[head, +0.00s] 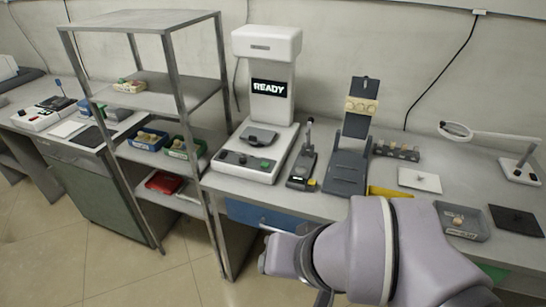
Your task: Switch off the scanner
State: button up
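A white machine (277,88), which looks like the scanner, stands on the bench right of the metal rack. A dark display (270,88) on its column reads "READY" in white letters. A dark grey block (258,137) sits on its base. The base's front panel has dark controls (223,155) at the left and a green button (264,164) at the right. My arm crosses the lower right of the head view, in front of the bench. I cannot make out my gripper's fingers.
A metal rack (172,75) stands close left of the machine, holding bins. A small dark device (302,172) and a dark stand (345,182) are close on its right. A magnifier lamp (518,170) and a dark tray (462,226) are farther right. Floor is open at lower left.

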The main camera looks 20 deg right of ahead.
aim_at(223, 155)
jog(key=i+l, duration=0.2)
jog(key=i, duration=0.35)
jog(key=i+l, duration=0.25)
jog(key=i, duration=0.25)
